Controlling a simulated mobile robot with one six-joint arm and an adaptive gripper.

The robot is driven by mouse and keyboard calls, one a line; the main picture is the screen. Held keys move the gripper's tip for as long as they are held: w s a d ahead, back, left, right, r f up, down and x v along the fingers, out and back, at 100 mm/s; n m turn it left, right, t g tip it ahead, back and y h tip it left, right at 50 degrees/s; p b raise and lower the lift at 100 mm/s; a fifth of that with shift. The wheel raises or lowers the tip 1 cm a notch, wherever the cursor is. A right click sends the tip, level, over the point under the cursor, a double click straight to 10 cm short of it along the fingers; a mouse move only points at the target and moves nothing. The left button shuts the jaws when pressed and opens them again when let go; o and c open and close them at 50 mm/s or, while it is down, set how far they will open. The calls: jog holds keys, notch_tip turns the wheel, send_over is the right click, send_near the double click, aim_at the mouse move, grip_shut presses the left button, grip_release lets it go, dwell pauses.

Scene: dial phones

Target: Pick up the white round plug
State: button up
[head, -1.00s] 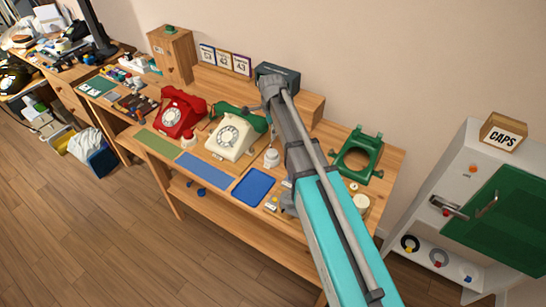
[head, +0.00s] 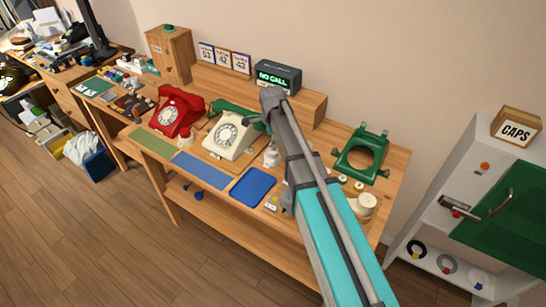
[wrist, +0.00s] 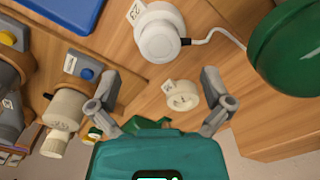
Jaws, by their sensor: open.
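In the wrist view, my gripper (wrist: 160,103) is open, its two grey fingers spread apart. A small off-white round piece (wrist: 181,95) with a paper tag lies beyond the fingertips, between their lines and nearer the right finger. Nothing is held. A larger white round piece (wrist: 158,38) with a tag and a white cord sits further up in that view. I cannot tell for sure which is the plug, though the small one is the more centred.
A dark green rounded object (wrist: 290,50) stands close on the right in the wrist view. Cream cylinders (wrist: 62,115) and a blue button (wrist: 87,74) stand left. In the head view, a green frame (head: 361,155) and blue tray (head: 252,187) flank my arm.

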jog(key=shift+f, duration=0.15)
dwell(0.3)
jog(key=shift+f+b, duration=2.55)
jog(key=shift+b, duration=0.1)
jog(key=shift+c, duration=0.3)
jog(key=shift+s, duration=0.1)
jog(key=c, duration=1)
jog(key=shift+r, duration=0.2)
notch_tip(320, 180, up, 2)
jog(key=shift+r+p, duration=0.1)
jog(key=shift+p, duration=1.15)
jog(key=s+r+p, duration=0.3)
jog(key=s, duration=0.1)
jog(key=s+a+r+p, duration=0.1)
jog(key=s+r+p, duration=0.3)
jog(key=s, duration=0.1)
jog(key=s+a+r+p, duration=0.1)
jog(key=s+r+p, duration=0.2)
jog(key=s, duration=0.1)
jog(key=shift+s+r+p, duration=0.25)
jog(key=shift+s+p, duration=0.05)
jog(key=shift+s, duration=0.1)
jog(key=shift+d, duration=0.1)
